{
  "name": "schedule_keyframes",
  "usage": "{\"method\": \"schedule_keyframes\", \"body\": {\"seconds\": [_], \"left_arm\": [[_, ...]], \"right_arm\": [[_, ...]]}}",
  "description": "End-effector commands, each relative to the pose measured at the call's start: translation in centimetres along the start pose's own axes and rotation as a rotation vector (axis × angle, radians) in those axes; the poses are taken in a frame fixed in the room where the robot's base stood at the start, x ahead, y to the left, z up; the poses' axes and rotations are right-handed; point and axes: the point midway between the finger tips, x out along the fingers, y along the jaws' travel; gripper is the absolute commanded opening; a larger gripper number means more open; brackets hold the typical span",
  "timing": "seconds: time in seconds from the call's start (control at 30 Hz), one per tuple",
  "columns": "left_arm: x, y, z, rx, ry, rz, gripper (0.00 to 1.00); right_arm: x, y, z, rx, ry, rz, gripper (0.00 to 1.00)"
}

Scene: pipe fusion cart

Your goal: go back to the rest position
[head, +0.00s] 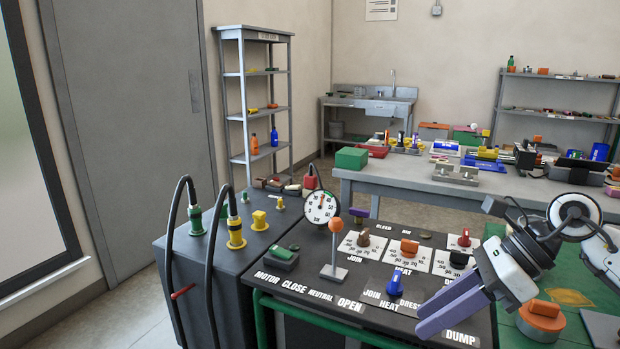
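My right gripper (421,322) comes in from the right, above the front right part of the dark control panel (312,284). Its two purple fingers point down and left, slightly apart, with nothing seen between them. They cover part of the panel near the DUMP label. A blue knob (395,284) stands just left of the fingers. My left gripper is not in view.
An orange-topped lever (334,245) and a round gauge (321,207) rise from the panel. Black hoses (209,262) arch at its left. A grey workbench (410,175) with many small items stands behind. Open floor (110,315) lies to the left.

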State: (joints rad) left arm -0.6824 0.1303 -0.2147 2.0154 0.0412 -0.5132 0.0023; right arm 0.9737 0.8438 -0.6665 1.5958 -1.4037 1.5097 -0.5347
Motion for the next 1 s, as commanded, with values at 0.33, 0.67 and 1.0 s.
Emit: {"method": "schedule_keyframes", "body": {"seconds": [0.33, 0.67, 1.0], "left_arm": [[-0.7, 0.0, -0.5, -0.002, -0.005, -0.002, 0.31], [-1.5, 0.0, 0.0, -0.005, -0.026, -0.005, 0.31], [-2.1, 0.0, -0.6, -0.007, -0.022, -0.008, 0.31]], "right_arm": [[8.3, 8.3, 8.5, 0.456, -0.605, 0.421, 0.31], [10.0, 4.0, 5.0, 1.618, -1.242, 0.74, 0.31], [19.8, 6.6, -17.1, -2.598, 1.3, -0.54, 0.31]]}}
